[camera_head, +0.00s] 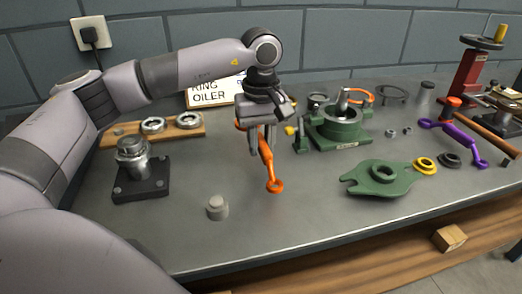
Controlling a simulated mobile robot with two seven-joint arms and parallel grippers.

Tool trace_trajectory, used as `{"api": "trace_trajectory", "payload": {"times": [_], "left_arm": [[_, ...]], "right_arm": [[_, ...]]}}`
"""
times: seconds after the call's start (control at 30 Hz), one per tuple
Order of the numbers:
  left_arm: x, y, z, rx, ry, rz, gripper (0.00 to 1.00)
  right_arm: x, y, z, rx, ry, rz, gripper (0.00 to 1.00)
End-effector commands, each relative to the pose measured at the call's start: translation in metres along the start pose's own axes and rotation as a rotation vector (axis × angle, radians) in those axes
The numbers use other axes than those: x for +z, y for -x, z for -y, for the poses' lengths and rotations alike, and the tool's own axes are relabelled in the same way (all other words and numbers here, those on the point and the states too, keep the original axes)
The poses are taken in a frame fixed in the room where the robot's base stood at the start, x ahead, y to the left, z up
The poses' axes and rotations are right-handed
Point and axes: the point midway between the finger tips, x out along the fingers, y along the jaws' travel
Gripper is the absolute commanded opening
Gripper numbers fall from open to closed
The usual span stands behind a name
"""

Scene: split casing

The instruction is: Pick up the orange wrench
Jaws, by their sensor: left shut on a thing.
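The orange wrench (268,165) is in the middle of the head view, with its ring end pointing toward the bench's front edge. My left gripper (262,148) comes down over its upper part and is shut on it. The gripper's fingers hide part of the handle. I cannot tell whether the wrench touches the bench or hangs just above it. My right gripper is not in view.
A green casing base (335,130) stands to the right, with a green casing half (378,179) in front of it. A purple wrench (456,141) lies farther right. A grey knob (217,207) and a dark-based fixture (140,185) stand to the left. The front middle is clear.

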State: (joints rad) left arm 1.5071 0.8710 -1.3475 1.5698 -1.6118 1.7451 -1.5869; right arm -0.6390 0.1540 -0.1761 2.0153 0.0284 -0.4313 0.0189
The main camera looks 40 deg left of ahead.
Motion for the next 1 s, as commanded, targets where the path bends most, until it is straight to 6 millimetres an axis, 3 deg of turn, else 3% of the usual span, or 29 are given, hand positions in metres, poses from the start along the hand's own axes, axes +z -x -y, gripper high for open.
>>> {"api": "trace_trajectory", "payload": {"times": [0.3,0.5,0.7,1.0], "left_arm": [[0.0,0.093,-0.001,0.008,0.0,-0.003,0.0],[0.0,0.143,-0.001,0.005,0.0,-0.003,0.0],[0.0,0.166,0.0,0.002,0.0,-0.002,0.0],[0.0,0.171,0.0,0.002,0.0,-0.001,0.0]], "right_arm": [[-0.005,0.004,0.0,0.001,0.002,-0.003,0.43],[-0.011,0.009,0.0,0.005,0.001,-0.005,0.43],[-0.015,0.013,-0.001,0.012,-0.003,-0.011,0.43],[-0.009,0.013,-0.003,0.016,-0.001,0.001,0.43]]}}
